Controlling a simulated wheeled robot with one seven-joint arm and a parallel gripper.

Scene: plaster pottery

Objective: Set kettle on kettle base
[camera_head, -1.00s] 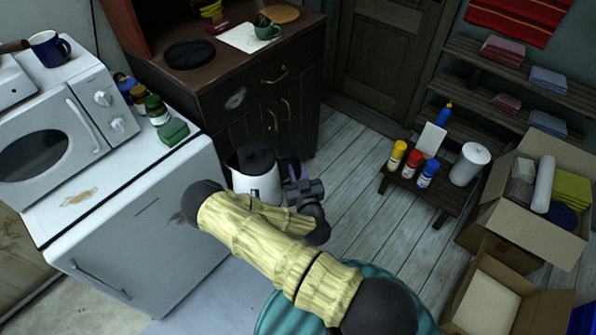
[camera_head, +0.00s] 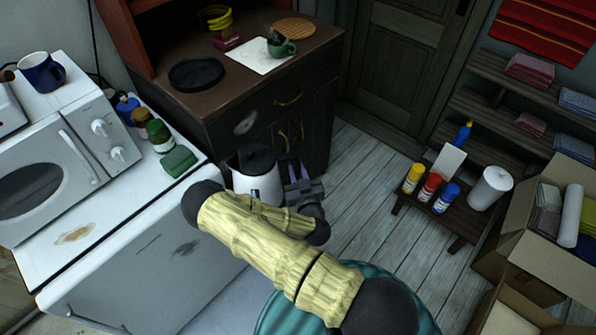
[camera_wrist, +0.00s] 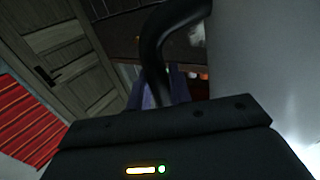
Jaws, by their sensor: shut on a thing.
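The white kettle (camera_head: 264,188) with a black lid is held upright in the air in front of the dark cabinet. My gripper (camera_head: 293,172) is shut on its handle, at the kettle's right side. In the wrist view the black handle (camera_wrist: 153,50) runs down between my gripper's fingers (camera_wrist: 163,88), and the pale kettle body (camera_wrist: 262,60) fills the right. The flat black round kettle base (camera_head: 197,74) lies on the cabinet top, behind and left of the kettle, with nothing on it.
The brown cabinet top (camera_head: 230,108) also holds a white sheet (camera_head: 252,57), a green cup (camera_head: 283,47) and a round wooden board (camera_head: 293,27). A white counter (camera_head: 110,215) with a microwave and jars stands left. A low bench (camera_head: 462,222) with bottles stands right.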

